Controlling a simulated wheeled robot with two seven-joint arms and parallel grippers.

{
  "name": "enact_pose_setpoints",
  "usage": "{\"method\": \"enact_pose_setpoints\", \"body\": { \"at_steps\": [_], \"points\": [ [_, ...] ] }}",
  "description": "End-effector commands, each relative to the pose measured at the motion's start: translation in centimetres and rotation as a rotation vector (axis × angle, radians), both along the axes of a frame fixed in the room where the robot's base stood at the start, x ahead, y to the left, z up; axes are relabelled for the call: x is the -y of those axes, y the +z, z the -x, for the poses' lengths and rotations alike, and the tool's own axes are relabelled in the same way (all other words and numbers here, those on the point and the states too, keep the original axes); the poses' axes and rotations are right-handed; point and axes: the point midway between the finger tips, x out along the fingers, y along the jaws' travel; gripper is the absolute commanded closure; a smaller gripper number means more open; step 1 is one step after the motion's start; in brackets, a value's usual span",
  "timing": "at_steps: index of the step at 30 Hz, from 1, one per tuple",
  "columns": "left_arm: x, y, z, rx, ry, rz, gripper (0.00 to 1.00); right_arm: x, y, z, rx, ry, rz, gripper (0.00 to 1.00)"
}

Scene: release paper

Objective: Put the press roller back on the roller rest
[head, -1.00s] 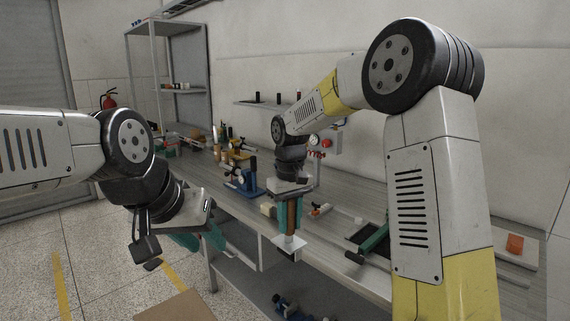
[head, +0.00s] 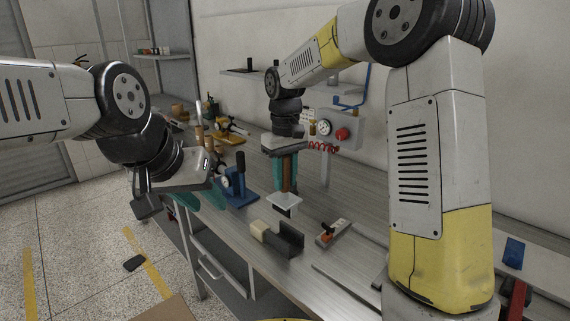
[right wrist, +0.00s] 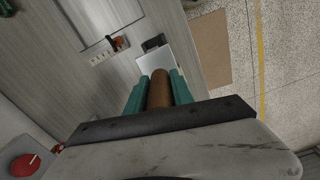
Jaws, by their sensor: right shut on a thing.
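My right gripper (head: 285,172) has its teal fingers shut on the brown handle of the press roller (head: 287,178) and holds it upright above the bench. A pale square plate (head: 284,201) shows at the handle's lower end. The right wrist view shows the brown handle (right wrist: 160,90) between the fingers, with the pale plate (right wrist: 168,62) beyond. A dark grey bracket (head: 291,240), which looks like the roller rest, stands just below the plate beside a cream block (head: 262,232). Whether plate and bracket touch is unclear. My left gripper (head: 203,198) hangs left of the bench, apparently open and empty.
A blue press-like tool (head: 238,186) stands left of the held roller. A control box (head: 338,130) with a red button is behind. Bare bench top lies in front of the clamp.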

Motion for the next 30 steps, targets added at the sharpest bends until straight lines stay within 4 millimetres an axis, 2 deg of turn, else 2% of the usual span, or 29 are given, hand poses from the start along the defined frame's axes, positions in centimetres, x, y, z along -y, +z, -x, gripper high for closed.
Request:
{"method": "enact_pose_setpoints", "body": {
  "at_steps": [14, 30],
  "points": [
    [0.0, 0.0, 0.0, 0.000, 0.000, 0.000, 0.64, 0.1, 0.1, 0.2, 0.001, 0.000, -0.001, 1.00],
    [0.0, 0.0, 0.0, 0.000, 0.000, 0.000, 0.64, 0.2, -4.6, 0.2, 0.000, 0.000, 0.000, 1.00]
  ]
}}
